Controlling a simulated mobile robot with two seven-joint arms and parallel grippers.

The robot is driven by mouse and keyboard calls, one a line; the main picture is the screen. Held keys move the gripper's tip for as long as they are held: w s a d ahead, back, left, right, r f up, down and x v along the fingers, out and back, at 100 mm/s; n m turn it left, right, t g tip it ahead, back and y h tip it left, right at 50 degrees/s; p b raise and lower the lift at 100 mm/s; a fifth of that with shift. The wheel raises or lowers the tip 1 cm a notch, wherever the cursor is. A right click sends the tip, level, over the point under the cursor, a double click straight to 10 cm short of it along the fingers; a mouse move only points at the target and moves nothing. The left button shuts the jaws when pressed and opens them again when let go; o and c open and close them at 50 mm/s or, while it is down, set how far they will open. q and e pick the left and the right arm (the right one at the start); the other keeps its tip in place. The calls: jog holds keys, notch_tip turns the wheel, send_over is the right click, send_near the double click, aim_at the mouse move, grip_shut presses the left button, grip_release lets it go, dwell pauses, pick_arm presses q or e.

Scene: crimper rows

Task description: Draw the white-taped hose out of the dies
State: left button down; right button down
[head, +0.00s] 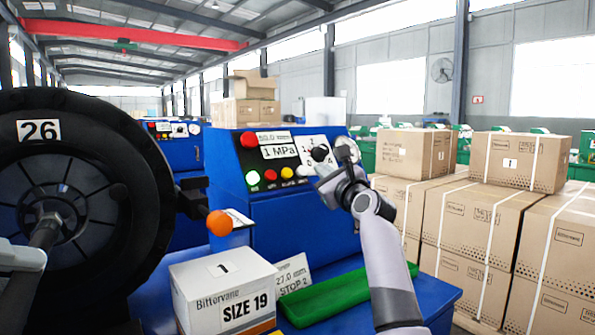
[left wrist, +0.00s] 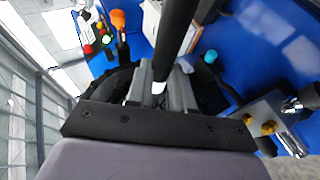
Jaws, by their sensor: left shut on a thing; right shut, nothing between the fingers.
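The crimper head (head: 125,150) is a big black ring marked 26 at the left of the head view, with dark dies (head: 85,207) around its centre. The black hose (head: 46,232) runs from the middle of the dies toward my left gripper (head: 22,258), at the left edge. In the left wrist view, the left gripper (left wrist: 162,92) is shut on the hose (left wrist: 176,35), with a white patch (left wrist: 158,87) between the fingers, likely the tape. How far the hose sits inside the dies is unclear. My right gripper (head: 328,178) is shut and empty before the control panel (head: 285,155).
An orange ball-ended lever (head: 219,223) juts beside the ring. Stacked cartons (head: 480,225) stand at right. Metal fittings (left wrist: 290,105) show in the left wrist view.

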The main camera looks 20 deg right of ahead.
pick_arm(q)
notch_tip(320, 180, up, 7)
jog(key=p, duration=0.5)
dwell(0.4)
jog(key=shift+f, duration=0.1)
